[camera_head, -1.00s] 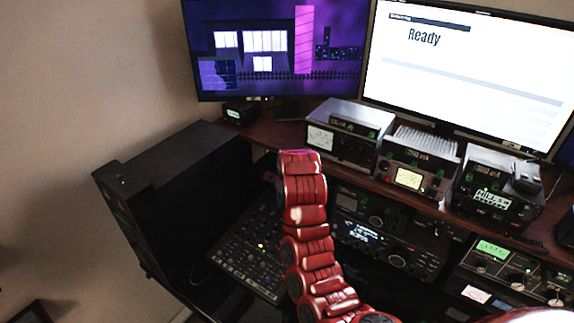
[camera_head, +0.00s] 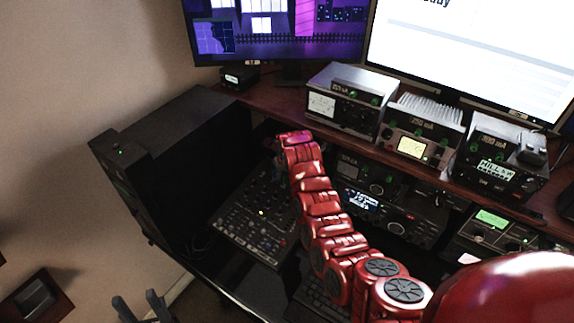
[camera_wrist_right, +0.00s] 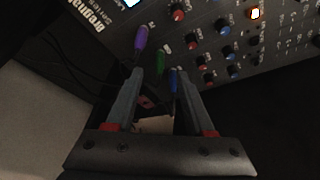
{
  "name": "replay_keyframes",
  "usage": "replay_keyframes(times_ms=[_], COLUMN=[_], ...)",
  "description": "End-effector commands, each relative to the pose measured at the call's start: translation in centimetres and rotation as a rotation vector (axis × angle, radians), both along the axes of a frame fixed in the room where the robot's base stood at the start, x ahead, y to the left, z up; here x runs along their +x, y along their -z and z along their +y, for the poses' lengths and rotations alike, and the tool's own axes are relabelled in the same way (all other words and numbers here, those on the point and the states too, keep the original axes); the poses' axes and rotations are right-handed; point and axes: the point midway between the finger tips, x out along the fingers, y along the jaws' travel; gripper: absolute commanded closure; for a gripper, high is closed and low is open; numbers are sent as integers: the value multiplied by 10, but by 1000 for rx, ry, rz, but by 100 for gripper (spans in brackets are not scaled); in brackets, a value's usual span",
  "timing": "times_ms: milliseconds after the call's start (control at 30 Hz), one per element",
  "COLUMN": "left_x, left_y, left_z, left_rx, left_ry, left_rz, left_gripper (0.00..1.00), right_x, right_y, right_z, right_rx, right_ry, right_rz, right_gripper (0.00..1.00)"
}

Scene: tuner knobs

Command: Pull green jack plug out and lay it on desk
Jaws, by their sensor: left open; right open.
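In the right wrist view a green jack plug (camera_wrist_right: 160,62) sits at the edge of a dark mixer panel (camera_wrist_right: 225,45), between a purple plug (camera_wrist_right: 141,38) and a blue plug (camera_wrist_right: 173,80). My right gripper (camera_wrist_right: 159,73) is open. The green plug shows just beyond and between its fingertips; the blue plug is close to the right-hand finger. No contact is clear. In the head view the right gripper is hidden behind its red arm, and the plugs cannot be made out. My left gripper (camera_head: 143,305) is open and empty at the bottom left edge.
The mixer (camera_head: 255,215) lies on the lower desk level beside a black computer tower (camera_head: 170,150). Radio units (camera_head: 345,105) line the wooden shelf (camera_head: 285,128) under two monitors. Dark cables (camera_wrist_right: 70,60) hang left of the plugs in the wrist view.

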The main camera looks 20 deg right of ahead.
Motion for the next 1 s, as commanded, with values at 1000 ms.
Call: replay_keyframes(times_ms=[1000], left_x=[0], left_y=[-8], left_z=[0], left_rx=[0], left_ry=[0], left_rz=[1], left_gripper=[50], right_x=[21], right_y=[49], right_z=[-3], right_rx=[0], right_ry=[0], right_rz=[-2], right_gripper=[46])
